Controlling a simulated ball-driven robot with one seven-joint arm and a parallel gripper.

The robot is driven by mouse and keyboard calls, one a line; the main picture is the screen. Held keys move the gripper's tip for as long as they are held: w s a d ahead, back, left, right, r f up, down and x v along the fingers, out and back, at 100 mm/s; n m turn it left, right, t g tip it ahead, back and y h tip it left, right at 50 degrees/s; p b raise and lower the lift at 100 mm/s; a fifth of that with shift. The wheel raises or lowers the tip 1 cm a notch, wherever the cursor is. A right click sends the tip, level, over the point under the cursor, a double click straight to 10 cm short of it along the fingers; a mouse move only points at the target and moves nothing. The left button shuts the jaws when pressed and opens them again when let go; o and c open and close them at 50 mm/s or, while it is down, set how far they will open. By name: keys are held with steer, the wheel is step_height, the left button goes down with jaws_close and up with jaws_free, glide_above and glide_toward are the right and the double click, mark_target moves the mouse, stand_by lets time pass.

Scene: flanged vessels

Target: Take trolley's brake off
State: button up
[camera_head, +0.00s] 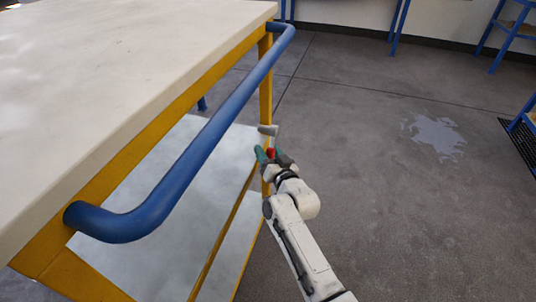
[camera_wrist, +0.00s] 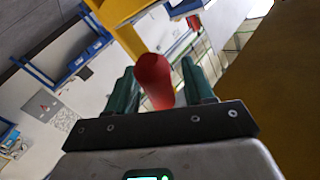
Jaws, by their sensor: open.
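The trolley has a pale top (camera_head: 110,70), a yellow frame (camera_head: 265,85) and a blue push handle (camera_head: 190,160). A red lever (camera_head: 271,152), which looks like the brake, shows at the trolley's far right leg, just below a grey fitting (camera_head: 268,130). My gripper (camera_head: 266,154) is at the lever, with its green fingers apart. In the wrist view, the red lever (camera_wrist: 154,80) lies between the two fingers of my gripper (camera_wrist: 160,85), tilted, with its rounded end towards me. I cannot tell whether a finger touches it. The lever's root is partly hidden.
Grey floor (camera_head: 400,210) lies clear to the right of the trolley. A pale wet patch (camera_head: 435,136) lies on it, with a dark floor grate (camera_head: 520,148) at the right edge. Blue-legged stands (camera_head: 512,38) are at the back. The trolley's lower shelf (camera_head: 190,165) is close left of my arm.

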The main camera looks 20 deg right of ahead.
steer(key=shift+w, duration=0.2)
jaws_close()
stand_by(0.5)
